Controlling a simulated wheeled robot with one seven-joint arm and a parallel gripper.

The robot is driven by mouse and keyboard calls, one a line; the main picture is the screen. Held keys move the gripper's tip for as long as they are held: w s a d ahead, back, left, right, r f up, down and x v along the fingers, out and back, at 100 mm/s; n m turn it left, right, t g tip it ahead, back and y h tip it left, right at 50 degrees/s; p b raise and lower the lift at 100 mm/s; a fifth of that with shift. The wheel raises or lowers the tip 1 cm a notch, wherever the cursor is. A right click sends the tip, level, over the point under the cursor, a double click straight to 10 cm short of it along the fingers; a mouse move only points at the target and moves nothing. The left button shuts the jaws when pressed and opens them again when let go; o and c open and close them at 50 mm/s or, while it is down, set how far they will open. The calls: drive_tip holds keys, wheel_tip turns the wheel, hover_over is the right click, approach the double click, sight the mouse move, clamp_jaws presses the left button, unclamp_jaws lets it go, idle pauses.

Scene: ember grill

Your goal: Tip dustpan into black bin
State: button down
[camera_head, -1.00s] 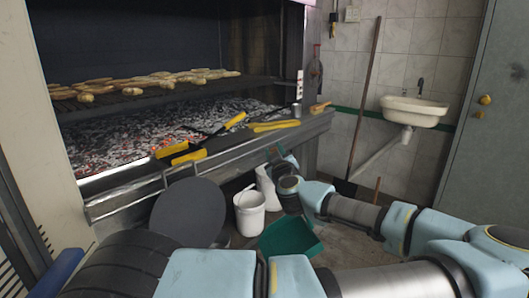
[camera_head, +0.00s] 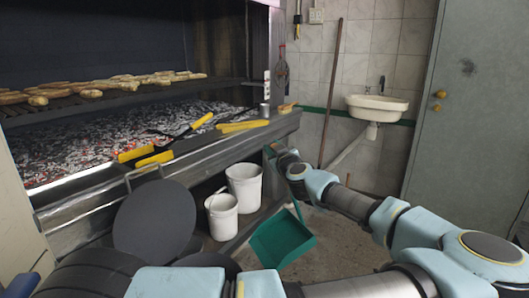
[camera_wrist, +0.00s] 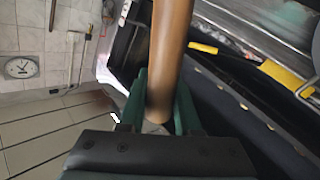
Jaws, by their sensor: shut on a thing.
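The green dustpan (camera_head: 283,241) hangs tilted low in the middle of the head view, right of the white buckets. Its upright stem partly passes behind my arm. My gripper (camera_head: 271,151) is beside the grill's front ledge. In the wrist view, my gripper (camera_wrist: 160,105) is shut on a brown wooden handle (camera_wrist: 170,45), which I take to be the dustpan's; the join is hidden. A dark round shape (camera_head: 207,261), perhaps the black bin, shows low between the dustpan and a leaning dark disc. What lies in the dustpan cannot be told.
Two white buckets (camera_head: 221,216) stand below the grill ledge (camera_head: 215,140). The dark disc (camera_head: 155,220) is left of them. Yellow-handled tools (camera_head: 243,126) lie on the ledge by hot coals. A sink (camera_head: 377,107) and a grey door are at right. Some bare floor shows around the dustpan.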

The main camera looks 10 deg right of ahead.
drive_tip(key=w+d+f+m+b, duration=0.2)
drive_tip(key=d+b, duration=0.5)
drive_tip(key=d, duration=0.6)
drive_tip(key=shift+w+f+b, duration=0.4)
drive_tip(key=shift+w+f, duration=0.05)
drive_tip(key=shift+w, duration=0.1)
drive_tip(key=shift+d, duration=0.1)
drive_tip(key=shift+s, duration=0.1)
